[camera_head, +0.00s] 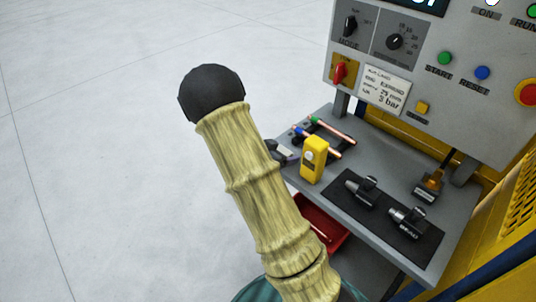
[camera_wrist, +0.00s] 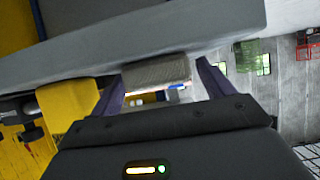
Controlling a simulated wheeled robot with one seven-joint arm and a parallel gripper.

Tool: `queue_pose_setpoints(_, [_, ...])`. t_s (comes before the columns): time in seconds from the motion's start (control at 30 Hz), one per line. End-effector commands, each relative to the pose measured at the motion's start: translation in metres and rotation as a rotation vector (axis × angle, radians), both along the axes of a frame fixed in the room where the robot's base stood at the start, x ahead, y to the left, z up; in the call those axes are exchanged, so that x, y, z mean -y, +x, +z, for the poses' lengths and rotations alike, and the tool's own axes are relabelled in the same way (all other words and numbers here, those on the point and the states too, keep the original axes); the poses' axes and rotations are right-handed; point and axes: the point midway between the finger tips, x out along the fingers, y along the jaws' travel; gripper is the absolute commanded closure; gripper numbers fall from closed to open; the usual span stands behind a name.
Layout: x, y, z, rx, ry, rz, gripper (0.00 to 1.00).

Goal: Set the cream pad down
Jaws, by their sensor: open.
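My gripper (camera_wrist: 158,70) shows in the wrist view with two dark purple-grey fingers spread apart. A ribbed, grey-beige block, which appears to be the cream pad (camera_wrist: 157,76), is between the fingers, with a visible gap toward the right finger. The pad lies against the grey bench surface (camera_wrist: 210,28); whether it rests fully on it I cannot tell. In the head view my gripper (camera_head: 283,152) is mostly hidden behind my arm, at the left edge of the bench, and the pad cannot be made out clearly there.
A yellow device (camera_head: 314,160) stands close right of my gripper. Copper tubes (camera_head: 332,129) with green and blue ends lie behind it. A black mat (camera_head: 385,222) holds two tools. A red bin (camera_head: 325,228) is below the bench; the control panel (camera_head: 440,75) rises behind.

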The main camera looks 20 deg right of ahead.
Motion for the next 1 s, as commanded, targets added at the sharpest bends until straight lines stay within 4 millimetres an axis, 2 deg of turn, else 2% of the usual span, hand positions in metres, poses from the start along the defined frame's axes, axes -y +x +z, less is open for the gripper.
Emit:
queue_pose_setpoints(0.1, [0.000,0.000,-0.003,0.002,0.001,0.000,0.20])
queue_pose_setpoints(0.8, [-0.117,-0.042,0.062,0.003,0.002,0.004,0.20])
queue_pose_setpoints(1.0, [-0.141,-0.051,0.075,0.001,0.000,0.003,0.20])
